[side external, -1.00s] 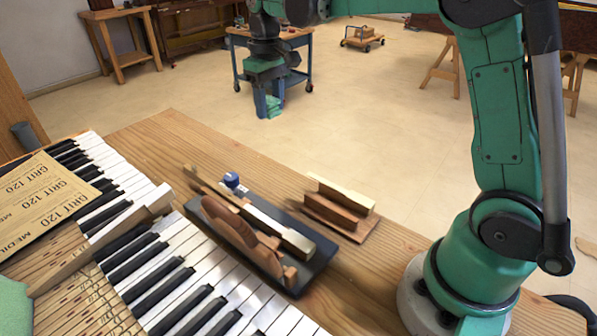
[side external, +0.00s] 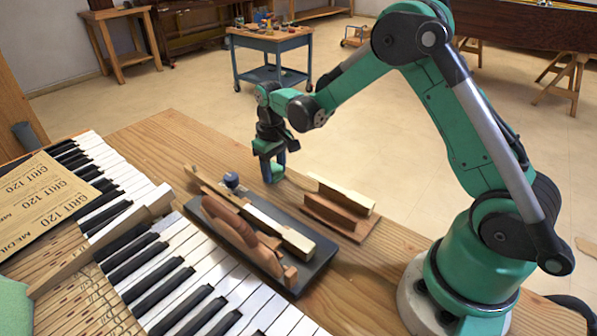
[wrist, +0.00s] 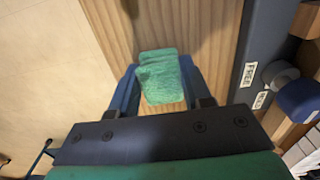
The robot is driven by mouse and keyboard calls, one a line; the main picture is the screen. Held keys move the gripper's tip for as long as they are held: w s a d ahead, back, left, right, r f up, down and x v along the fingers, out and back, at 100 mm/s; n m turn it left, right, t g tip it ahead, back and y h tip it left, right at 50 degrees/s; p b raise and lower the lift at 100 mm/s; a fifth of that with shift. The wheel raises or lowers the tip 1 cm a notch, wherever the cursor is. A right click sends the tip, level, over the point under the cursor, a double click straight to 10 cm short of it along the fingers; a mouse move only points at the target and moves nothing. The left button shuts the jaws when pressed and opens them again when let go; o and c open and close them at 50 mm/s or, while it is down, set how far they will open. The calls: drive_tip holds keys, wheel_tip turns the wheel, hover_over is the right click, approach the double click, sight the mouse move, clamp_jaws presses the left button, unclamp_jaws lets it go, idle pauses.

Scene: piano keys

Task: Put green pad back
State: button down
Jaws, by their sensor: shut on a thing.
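The green pad (wrist: 163,78) is between the blue fingers of my gripper (wrist: 160,90) in the wrist view, with bare wooden tabletop beneath it. In the side view my gripper (side external: 273,170) points down over the far part of the bench, beyond the dark tray, and is shut on the pad. Only a small bit of green shows between the fingers there. The gap between pad and bench is hard to judge. Another green block or cloth (side external: 12,305) is at the lower left edge of the side view.
The dark tray (side external: 318,262) holds wooden parts and a blue knob (side external: 231,180); the knob also shows in the wrist view (wrist: 298,98). A slotted wooden block (side external: 340,208) stands right of my gripper. Piano keys (side external: 185,260) and sandpaper (side external: 45,195) lie left. The bench's far-left area is clear.

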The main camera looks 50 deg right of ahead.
sight(274, 167)
drive_tip(key=shift+f, duration=0.1)
drive_tip(key=shift+c, duration=1.9)
unclamp_jaws()
wheel_tip(274, 167, up, 12)
drive_tip(key=s+a+t, duration=0.3)
drive_tip(key=s, duration=0.3)
drive_tip(key=s+a+r+t, duration=0.1)
drive_tip(key=s+a+t, duration=0.1)
drive_tip(key=s+t, duration=0.2)
drive_tip(key=shift+s+a+r, duration=0.3)
drive_tip(key=shift+s+a, duration=0.1)
drive_tip(key=shift+s, duration=1.05)
